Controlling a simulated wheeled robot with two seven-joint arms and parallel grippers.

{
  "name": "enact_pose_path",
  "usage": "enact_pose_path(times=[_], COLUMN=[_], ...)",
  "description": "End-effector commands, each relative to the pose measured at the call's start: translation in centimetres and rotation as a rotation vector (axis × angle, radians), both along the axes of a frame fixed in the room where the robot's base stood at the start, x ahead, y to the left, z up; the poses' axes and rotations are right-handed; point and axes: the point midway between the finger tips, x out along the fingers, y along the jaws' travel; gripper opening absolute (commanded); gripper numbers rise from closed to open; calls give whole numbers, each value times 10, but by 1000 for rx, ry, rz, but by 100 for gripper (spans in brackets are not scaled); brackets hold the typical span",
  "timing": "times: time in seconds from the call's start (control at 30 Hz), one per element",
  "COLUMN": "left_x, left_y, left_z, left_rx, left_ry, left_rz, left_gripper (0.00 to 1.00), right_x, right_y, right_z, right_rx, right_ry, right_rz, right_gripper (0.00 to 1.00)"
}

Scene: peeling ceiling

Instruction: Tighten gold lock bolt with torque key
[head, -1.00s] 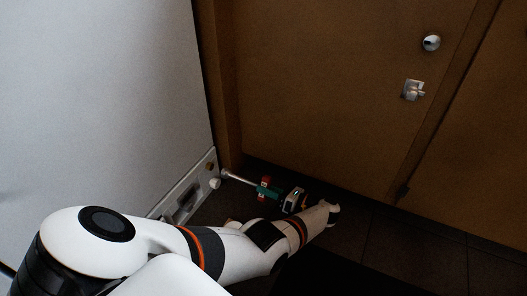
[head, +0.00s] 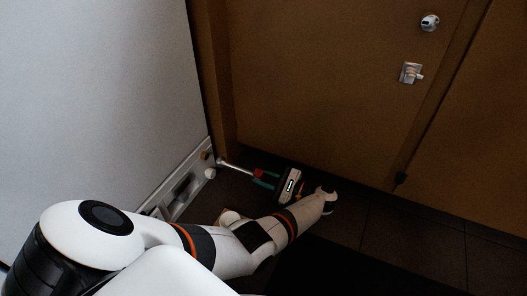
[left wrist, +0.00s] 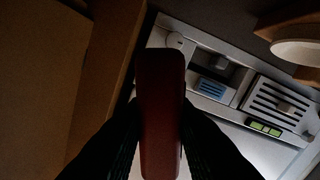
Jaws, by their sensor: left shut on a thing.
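The torque key (head: 237,167) has a bright metal shaft and a red handle (head: 258,174). My left gripper (head: 264,180) is shut on the handle, with teal parts around it, low by the brown door. In the left wrist view the dark red handle (left wrist: 160,115) stands between the dark fingers and hides what lies behind it. The shaft's tip points left at the gold lock bolt (head: 206,155) on the low metal panel (head: 180,190). The tip is close to the bolt; I cannot tell whether they touch. My right gripper is not in view.
A white knob (head: 209,173) sits just below the bolt. The pale wall (head: 100,90) is left, the brown door (head: 310,90) with a latch (head: 411,73) behind. In the left wrist view the panel has a vent (left wrist: 280,103) and green display (left wrist: 264,128). Dark floor lies clear at right.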

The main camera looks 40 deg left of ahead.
Motion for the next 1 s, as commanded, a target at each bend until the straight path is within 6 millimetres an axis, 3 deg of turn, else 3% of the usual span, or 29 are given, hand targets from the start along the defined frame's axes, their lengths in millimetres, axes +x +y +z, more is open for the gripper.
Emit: enact_pose_path(times=[0.37, 1.0], left_x=[0, -8], left_y=[1, 30], left_z=[1, 1], left_rx=[0, 1], left_ry=[3, 4], left_rz=[0, 1], left_gripper=[0, 0], right_x=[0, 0], right_y=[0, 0], right_z=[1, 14], right_rx=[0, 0], right_ry=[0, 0], right_rz=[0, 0], right_gripper=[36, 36])
